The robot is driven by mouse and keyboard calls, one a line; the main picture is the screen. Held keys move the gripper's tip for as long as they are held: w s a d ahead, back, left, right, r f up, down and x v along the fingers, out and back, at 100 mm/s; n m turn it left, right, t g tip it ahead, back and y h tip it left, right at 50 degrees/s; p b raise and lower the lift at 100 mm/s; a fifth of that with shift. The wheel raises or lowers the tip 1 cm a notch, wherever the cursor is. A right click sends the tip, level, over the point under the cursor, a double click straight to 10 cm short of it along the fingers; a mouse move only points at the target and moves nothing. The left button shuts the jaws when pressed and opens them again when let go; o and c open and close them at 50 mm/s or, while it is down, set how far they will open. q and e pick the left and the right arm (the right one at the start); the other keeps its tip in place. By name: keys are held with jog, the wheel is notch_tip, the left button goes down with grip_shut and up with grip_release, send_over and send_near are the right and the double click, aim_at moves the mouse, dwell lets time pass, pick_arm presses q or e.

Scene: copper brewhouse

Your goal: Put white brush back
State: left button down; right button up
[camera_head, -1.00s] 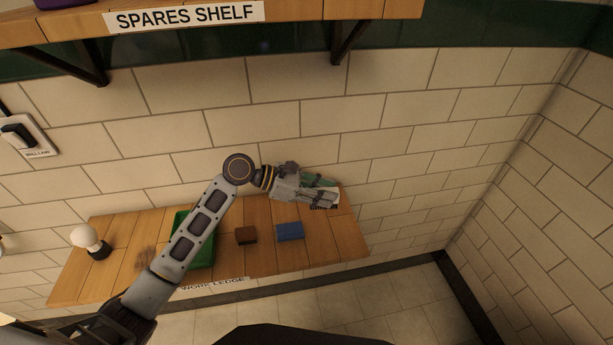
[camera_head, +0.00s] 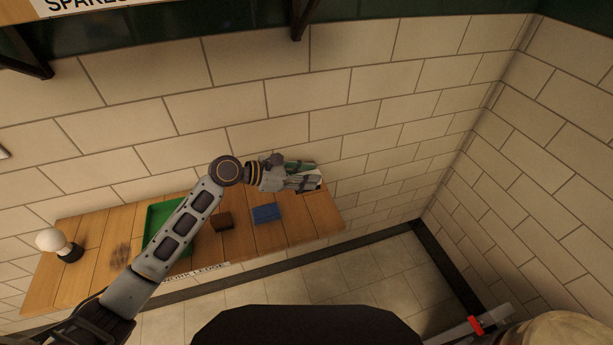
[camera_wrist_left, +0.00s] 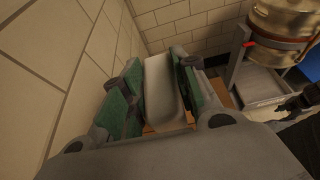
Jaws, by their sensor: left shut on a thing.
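My left gripper (camera_head: 303,176) is over the right end of the wooden work ledge (camera_head: 318,212), close to the tiled wall. In the left wrist view its green-padded fingers are shut on a long pale block, the white brush (camera_wrist_left: 163,88). In the head view the fingers hide most of the brush; only a pale bit shows by the fingertips. I cannot tell whether the brush touches the ledge. My right gripper is not clearly in view.
On the ledge are a blue block (camera_head: 266,213), a brown block (camera_head: 221,221), a green tray (camera_head: 157,216) partly behind my arm, and a white bulb on a dark base (camera_head: 52,240). A copper vessel (camera_wrist_left: 285,22) with a grey post stands off to the right.

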pick_arm(q)
jog(key=shift+r+p, duration=0.15)
jog(key=shift+p, duration=0.6)
jog(key=shift+f, duration=0.25)
jog(key=shift+f+b, duration=0.9)
jog(key=shift+f, duration=3)
jog(key=shift+f, duration=0.4)
jog(key=c, duration=1.4)
grip_release()
jog(key=o, duration=0.5)
jog(key=shift+o, duration=0.2)
